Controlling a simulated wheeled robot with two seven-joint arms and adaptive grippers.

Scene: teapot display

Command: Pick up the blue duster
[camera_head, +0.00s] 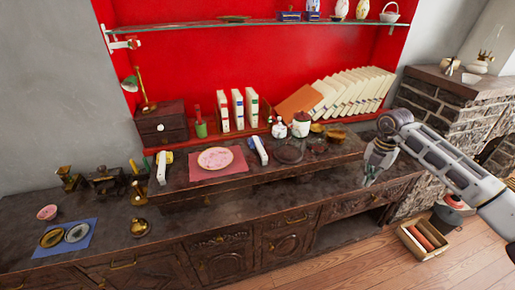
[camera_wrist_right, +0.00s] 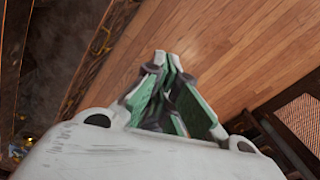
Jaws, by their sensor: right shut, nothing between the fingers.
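A white item with a small blue end (camera_head: 258,150), which looks like the blue duster, is on the raised dark wooden shelf, just right of the pink plate. It is small in the head view, and its far end is hard to make out. My right gripper (camera_head: 369,181) is well to the right of it, over the right end of the dark counter, pointing down. In the right wrist view its green-padded fingers (camera_wrist_right: 170,62) are shut and empty, with wooden floor beyond them. My left gripper is not in view.
A pink plate (camera_head: 215,158) on a red mat and a white item with a yellow part (camera_head: 162,167) are to the left. A white jar (camera_head: 301,124) and dark dishes (camera_head: 289,152) are to the right. The counter front is mostly clear. A box (camera_head: 424,243) is on the floor.

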